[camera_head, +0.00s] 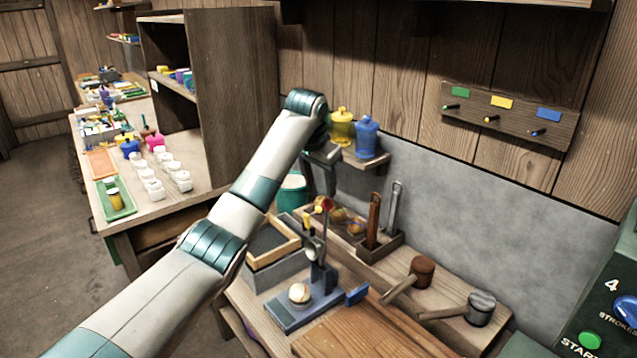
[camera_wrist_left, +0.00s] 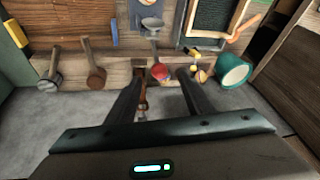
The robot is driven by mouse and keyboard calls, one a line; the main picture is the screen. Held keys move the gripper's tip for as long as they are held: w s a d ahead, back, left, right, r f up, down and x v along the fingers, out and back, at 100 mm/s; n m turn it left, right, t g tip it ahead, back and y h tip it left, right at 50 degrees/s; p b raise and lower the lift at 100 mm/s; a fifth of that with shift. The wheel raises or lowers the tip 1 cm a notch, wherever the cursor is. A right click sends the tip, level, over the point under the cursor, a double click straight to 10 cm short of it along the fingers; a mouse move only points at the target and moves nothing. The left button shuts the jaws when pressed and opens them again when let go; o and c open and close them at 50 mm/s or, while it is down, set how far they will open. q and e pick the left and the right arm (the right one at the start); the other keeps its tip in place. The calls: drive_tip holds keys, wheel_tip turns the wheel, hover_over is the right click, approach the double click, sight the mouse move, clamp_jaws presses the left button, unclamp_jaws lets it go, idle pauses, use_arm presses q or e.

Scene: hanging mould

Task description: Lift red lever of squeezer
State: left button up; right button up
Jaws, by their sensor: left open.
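The squeezer has a blue base (camera_head: 308,306) with a pale round piece on it, and a dark upright column. Its red lever knob (camera_head: 327,204) is at the top of the column and also shows as a red ball in the left wrist view (camera_wrist_left: 160,72). My left gripper (camera_head: 328,190) points down from above, close to the knob. In the left wrist view its fingers (camera_wrist_left: 160,80) are apart, with the red knob seen between their tips. I cannot tell whether they touch it. My right gripper is not in view.
Two mallets (camera_head: 421,270) lie right of the squeezer, and tools stand in a wooden holder (camera_head: 378,246) behind. A tray box (camera_head: 272,247) is left of it. A shelf with yellow and blue jars (camera_head: 367,137) hangs behind my wrist. A green control panel (camera_head: 600,310) is at right.

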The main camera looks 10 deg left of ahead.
use_arm(q)
drive_tip(key=shift+v, duration=1.15)
